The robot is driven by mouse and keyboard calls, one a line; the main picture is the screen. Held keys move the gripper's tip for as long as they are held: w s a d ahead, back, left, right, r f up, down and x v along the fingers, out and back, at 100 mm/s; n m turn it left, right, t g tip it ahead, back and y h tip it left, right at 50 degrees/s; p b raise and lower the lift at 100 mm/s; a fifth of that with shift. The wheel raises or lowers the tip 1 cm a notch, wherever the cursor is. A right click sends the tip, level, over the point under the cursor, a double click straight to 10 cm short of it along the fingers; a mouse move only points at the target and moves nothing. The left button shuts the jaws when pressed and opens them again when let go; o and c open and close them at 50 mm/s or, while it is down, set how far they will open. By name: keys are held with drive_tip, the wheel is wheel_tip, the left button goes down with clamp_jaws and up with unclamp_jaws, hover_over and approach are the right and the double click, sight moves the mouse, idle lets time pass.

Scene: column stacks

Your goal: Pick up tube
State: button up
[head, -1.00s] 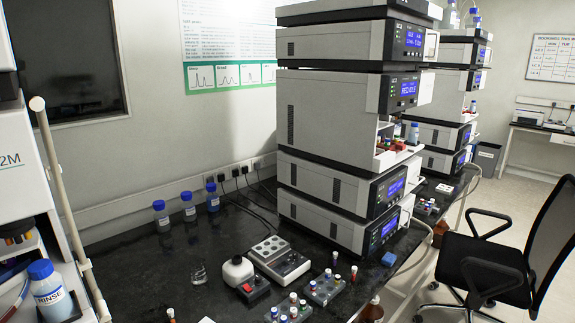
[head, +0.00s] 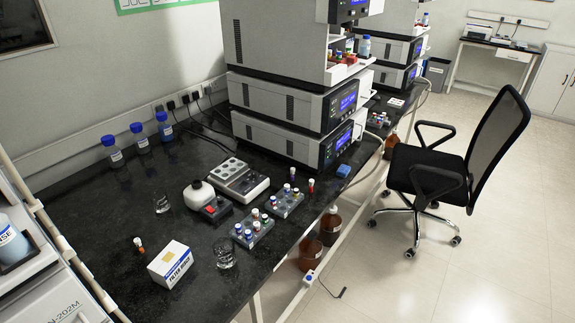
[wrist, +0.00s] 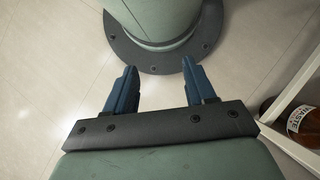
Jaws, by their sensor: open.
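Several small capped tubes show in the head view, and I cannot tell which one the task means. A tube with a red cap (head: 311,186) stands alone at the right of the racks. More capped tubes stand in a near grey rack (head: 254,234) and in a far grey rack (head: 287,204). My gripper (wrist: 160,72) shows only in the wrist view, its two blue fingers apart and empty. It is over the floor, away from the tubes.
On the bench (head: 90,205) stand a white filter box (head: 171,264), a glass beaker (head: 224,254), another glass (head: 161,203), a white device (head: 238,182) and blue-capped bottles (head: 139,140). Stacked instruments (head: 290,115) rise behind. A waste bottle (wrist: 297,125) is low at right in the wrist view.

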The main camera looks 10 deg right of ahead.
sight(293, 169)
drive_tip(key=shift+c, duration=0.3)
